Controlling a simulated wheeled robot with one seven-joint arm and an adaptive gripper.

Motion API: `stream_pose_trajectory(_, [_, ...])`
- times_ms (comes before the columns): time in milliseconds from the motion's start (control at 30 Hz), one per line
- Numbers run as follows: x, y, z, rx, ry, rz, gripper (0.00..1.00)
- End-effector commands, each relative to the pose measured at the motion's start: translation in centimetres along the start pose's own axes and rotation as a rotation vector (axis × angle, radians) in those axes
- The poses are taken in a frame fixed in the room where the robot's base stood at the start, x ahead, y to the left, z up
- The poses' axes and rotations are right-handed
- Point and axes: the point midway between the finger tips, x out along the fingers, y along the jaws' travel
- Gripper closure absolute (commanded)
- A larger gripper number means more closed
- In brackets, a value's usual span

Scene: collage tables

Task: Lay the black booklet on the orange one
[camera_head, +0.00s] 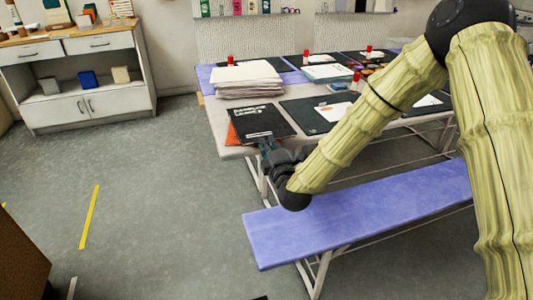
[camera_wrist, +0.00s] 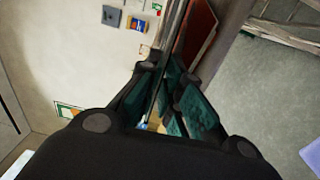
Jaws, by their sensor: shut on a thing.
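The black booklet (camera_head: 260,121) is at the near left corner of the table in the camera_head view, its cover with white print facing up. My gripper (camera_head: 267,146) is shut on its near edge. In the camera_wrist view the black booklet shows as a thin dark edge (camera_wrist: 167,48) running up from between the teal finger pads of my gripper (camera_wrist: 163,92). The orange booklet (camera_head: 232,134) shows as a strip at the black one's left, mostly hidden by it. It also shows in the camera_wrist view (camera_wrist: 198,40), with a gap beside the black edge; contact is unclear.
A tall paper stack (camera_head: 246,87) stands just behind the booklets. A dark mat (camera_head: 300,113) with a white sheet lies to their right. A purple bench (camera_head: 350,216) runs along the table's near side, below my forearm. The floor at left is open.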

Motion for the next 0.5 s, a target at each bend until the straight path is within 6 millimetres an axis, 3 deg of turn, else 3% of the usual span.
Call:
stream_pose_trajectory(167, [0.5, -0.3, -0.2, 0.001, 0.001, 0.000, 1.00])
stream_pose_trajectory(500, [0.3, -3.2, -0.1, 0.002, 0.000, 0.000, 1.00])
